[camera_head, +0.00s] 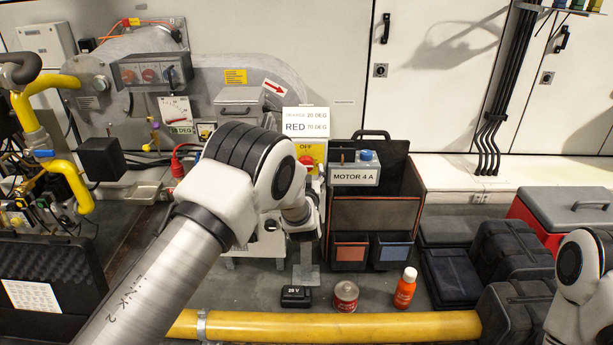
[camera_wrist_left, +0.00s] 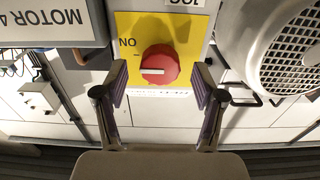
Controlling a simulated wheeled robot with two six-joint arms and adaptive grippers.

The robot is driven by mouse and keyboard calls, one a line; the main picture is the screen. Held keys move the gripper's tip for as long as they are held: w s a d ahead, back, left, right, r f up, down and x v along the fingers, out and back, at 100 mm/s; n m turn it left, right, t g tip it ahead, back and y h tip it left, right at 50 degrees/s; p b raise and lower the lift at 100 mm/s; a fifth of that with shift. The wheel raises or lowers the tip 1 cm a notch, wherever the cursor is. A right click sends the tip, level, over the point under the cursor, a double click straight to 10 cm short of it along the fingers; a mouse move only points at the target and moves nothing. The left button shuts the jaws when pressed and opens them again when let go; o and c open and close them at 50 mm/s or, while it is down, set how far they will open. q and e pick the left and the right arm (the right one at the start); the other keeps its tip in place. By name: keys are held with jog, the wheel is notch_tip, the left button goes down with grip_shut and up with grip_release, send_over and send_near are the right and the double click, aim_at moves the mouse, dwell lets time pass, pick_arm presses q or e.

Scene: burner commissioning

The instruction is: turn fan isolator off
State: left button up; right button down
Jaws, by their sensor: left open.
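The fan isolator is a yellow plate (camera_head: 318,152) with a red rotary knob (camera_head: 306,160) and the word OFF above it in the head view. In the left wrist view the knob (camera_wrist_left: 159,65) has a white bar lying horizontally, and an ON mark shows on the plate (camera_wrist_left: 190,35) at its upper left. My left gripper (camera_wrist_left: 160,88) is open, its two fingers either side of the knob in the picture. I see gaps between the pads and the knob; the depth between them is unclear. In the head view my left arm hides most of this gripper. My right gripper is out of view.
A grey MOTOR 4 A box (camera_head: 354,175) sits just right of the isolator; it also shows in the wrist view (camera_wrist_left: 55,25). A vented motor housing (camera_wrist_left: 285,50) is on the other side. A yellow pipe (camera_head: 400,327), orange bottle (camera_head: 405,288) and tin (camera_head: 345,296) are below.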

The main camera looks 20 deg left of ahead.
pick_arm(q)
jog(key=shift+x, duration=0.75)
jog(key=shift+w+a, duration=0.1)
jog(key=shift+w, duration=0.35)
jog(key=c, duration=1.1)
jog(key=shift+c, duration=0.2)
